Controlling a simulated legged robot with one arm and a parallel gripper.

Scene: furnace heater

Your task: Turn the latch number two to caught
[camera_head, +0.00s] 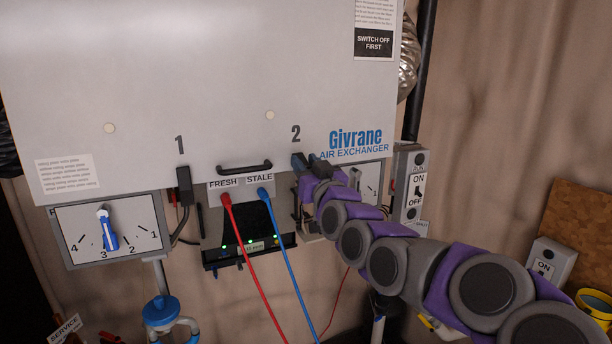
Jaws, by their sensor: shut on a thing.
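The grey air exchanger panel (190,75) fills the upper part of the view, with a printed 1 and 2 near its lower edge. Latch number two (297,161) is a dark piece just below the 2, mostly hidden by my gripper. My gripper (309,163) is at this latch and shut on it; how far the latch is turned cannot be told. Latch number one (184,180) is a dark upright piece below the 1, at the panel's lower edge.
A black handle (244,168) lies between the latches. Red (245,250) and blue (285,255) hoses hang below. A dial with a blue knob (108,230) is at left. A switch box (410,185) stands close right of my gripper, and another (548,262) farther right.

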